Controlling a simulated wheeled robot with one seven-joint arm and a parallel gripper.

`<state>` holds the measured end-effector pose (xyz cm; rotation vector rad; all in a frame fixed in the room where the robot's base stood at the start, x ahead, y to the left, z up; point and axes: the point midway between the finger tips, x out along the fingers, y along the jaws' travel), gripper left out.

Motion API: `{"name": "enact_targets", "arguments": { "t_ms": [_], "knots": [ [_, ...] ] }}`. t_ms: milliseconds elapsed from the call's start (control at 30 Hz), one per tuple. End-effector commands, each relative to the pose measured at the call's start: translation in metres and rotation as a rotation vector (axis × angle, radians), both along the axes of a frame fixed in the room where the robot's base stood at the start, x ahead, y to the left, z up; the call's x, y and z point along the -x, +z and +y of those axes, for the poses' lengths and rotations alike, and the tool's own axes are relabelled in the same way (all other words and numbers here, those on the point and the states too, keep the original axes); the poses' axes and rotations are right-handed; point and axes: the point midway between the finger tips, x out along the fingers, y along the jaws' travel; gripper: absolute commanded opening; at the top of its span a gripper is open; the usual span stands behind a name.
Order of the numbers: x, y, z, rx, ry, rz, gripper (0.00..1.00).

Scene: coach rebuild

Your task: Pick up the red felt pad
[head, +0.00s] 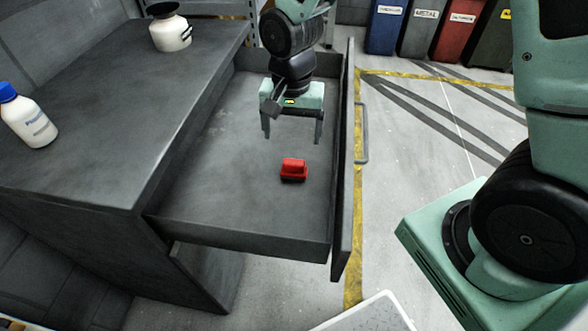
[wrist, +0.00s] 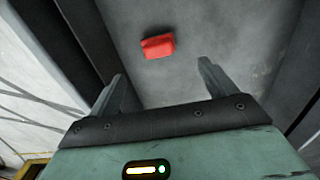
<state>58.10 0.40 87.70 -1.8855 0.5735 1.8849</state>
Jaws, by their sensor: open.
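The red felt pad (head: 293,168) is a small red block with a dark underside. It lies on the floor of the open grey drawer (head: 225,215), apart from the drawer walls. In the wrist view the red felt pad (wrist: 158,46) shows beyond the fingertips, roughly centred between them. My gripper (head: 292,140) is open and empty, with its fingers pointing down above the drawer, behind the pad in the head view. In the wrist view both fingers of my gripper (wrist: 162,72) are wide apart and touch nothing.
The drawer front with its handle (head: 362,133) is at the right. The dark cabinet top (head: 110,110) at the left carries a white jar (head: 172,34) and a blue-capped bottle (head: 27,117). Several bins (head: 424,28) stand at the back. The drawer floor around the pad is clear.

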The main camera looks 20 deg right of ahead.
Motion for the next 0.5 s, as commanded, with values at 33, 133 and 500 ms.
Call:
{"name": "enact_targets", "arguments": {
  "t_ms": [33,133,500],
  "knots": [
    [0.001,-0.013,0.000,0.002,0.001,0.006,0.84],
    [0.002,-0.031,0.000,0.001,0.001,0.006,0.84],
    [0.002,-0.064,-0.002,0.002,0.001,0.005,0.84]
  ]
}}
